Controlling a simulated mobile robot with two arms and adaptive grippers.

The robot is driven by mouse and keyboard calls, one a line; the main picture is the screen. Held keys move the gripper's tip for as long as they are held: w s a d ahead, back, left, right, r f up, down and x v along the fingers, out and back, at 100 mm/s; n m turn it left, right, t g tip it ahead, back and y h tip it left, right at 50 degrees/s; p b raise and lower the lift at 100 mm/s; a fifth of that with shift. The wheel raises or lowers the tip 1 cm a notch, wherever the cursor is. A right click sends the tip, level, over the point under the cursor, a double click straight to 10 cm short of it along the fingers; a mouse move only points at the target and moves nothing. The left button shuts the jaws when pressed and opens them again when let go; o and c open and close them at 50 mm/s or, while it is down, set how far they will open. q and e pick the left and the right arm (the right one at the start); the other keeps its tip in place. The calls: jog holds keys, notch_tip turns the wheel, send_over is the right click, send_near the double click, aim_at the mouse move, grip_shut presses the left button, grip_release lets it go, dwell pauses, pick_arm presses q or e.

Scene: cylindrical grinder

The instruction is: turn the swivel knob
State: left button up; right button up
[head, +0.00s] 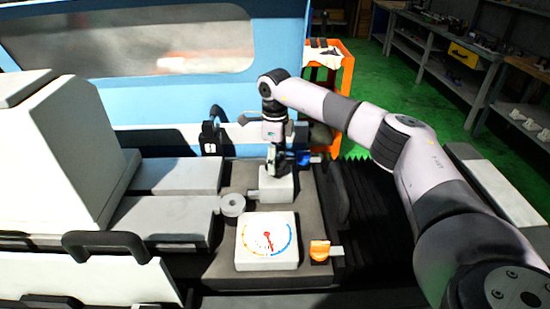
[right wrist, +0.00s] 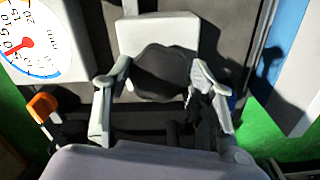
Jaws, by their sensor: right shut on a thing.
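The dark swivel knob (right wrist: 165,72) shows in the right wrist view as a rounded black shape beside a pale block (right wrist: 158,35). My right gripper (right wrist: 160,66) has one finger on each side of the knob and is shut on it. In the head view my right gripper (head: 278,162) points down over the same small pale block (head: 277,187); the knob is mostly hidden there by the gripper. My left gripper is not in view.
A white dial (head: 267,241) with a red needle sits in front of the block. An orange switch (head: 319,250) is to its right, and a round grey part (head: 232,205) to its left. A blue machine door (head: 130,50) stands behind. Black bellows (head: 375,200) lie to the right.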

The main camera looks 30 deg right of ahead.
jog(key=m, duration=0.4)
jog(key=shift+d+m+p, duration=0.1)
jog(key=shift+m+p, duration=0.2)
jog(key=shift+w+m, duration=0.1)
jog(key=shift+m, duration=1.5)
jog(key=o, duration=1.1)
jog(key=shift+o, duration=0.2)
jog(key=shift+r, duration=0.1)
notch_tip(320, 180, up, 12)
